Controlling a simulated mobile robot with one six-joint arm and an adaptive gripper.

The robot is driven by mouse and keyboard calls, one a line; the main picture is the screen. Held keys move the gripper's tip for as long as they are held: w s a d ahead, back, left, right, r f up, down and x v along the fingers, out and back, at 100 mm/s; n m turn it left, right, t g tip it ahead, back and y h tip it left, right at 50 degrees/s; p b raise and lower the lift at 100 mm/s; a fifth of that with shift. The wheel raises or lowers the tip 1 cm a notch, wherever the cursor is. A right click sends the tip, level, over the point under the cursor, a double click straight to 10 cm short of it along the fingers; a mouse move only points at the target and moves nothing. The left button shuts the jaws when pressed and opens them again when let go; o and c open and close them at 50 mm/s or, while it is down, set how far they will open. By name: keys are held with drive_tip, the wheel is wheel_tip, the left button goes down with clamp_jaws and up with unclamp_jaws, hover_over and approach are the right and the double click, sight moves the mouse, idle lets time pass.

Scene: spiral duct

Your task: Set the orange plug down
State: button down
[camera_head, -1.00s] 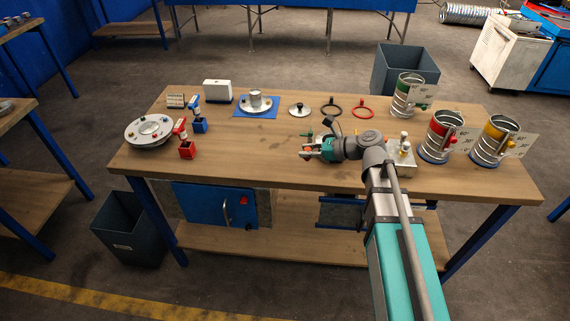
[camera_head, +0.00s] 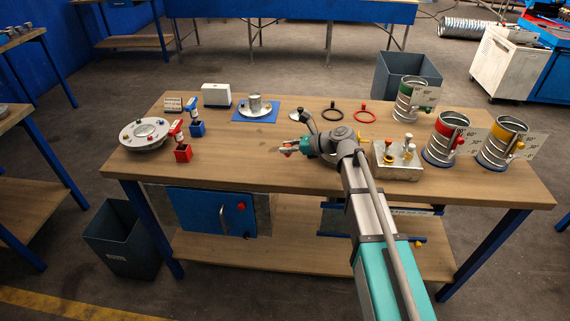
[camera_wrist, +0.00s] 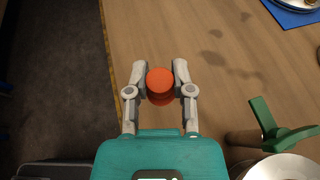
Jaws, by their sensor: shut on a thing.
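The orange plug (camera_wrist: 160,82) is round and sits between the two grey fingers in the wrist view. My gripper (camera_wrist: 160,88) is shut on it. In the head view my gripper (camera_head: 288,149) is over the middle of the wooden table (camera_head: 250,170), near the front, with the orange plug at its tip. Bare wood lies ahead of the plug in the wrist view, and the table's front edge runs to its left. I cannot tell whether the plug touches the wood.
A block with several knobs (camera_head: 398,158) stands right of my arm. Metal cans with red (camera_head: 445,140) and yellow (camera_head: 500,142) bands stand further right. Red (camera_head: 183,152) and blue (camera_head: 197,128) stands and a round flanged disc (camera_head: 145,135) are left. Wood between is clear.

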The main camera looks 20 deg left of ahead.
sight(282, 166)
drive_tip(key=shift+w+a+f+b, duration=0.35)
drive_tip(key=shift+a+f+b, duration=0.15)
drive_tip(key=shift+f, duration=0.2)
drive_tip(key=shift+w+a+f+b, duration=0.35)
drive_tip(key=shift+f+b, duration=0.1)
drive_tip(key=shift+f, duration=0.2)
drive_tip(key=shift+w+a+f+b, duration=0.35)
drive_tip(key=shift+f+b, duration=0.3)
drive_tip(key=shift+s+f+b, duration=0.1)
drive_tip(key=shift+f+b, duration=1.25)
drive_tip(key=shift+f, duration=0.05)
drive_tip(key=shift+f, duration=0.1)
drive_tip(key=shift+c, duration=2.4)
unclamp_jaws()
drive_tip(key=shift+r, duration=0.2)
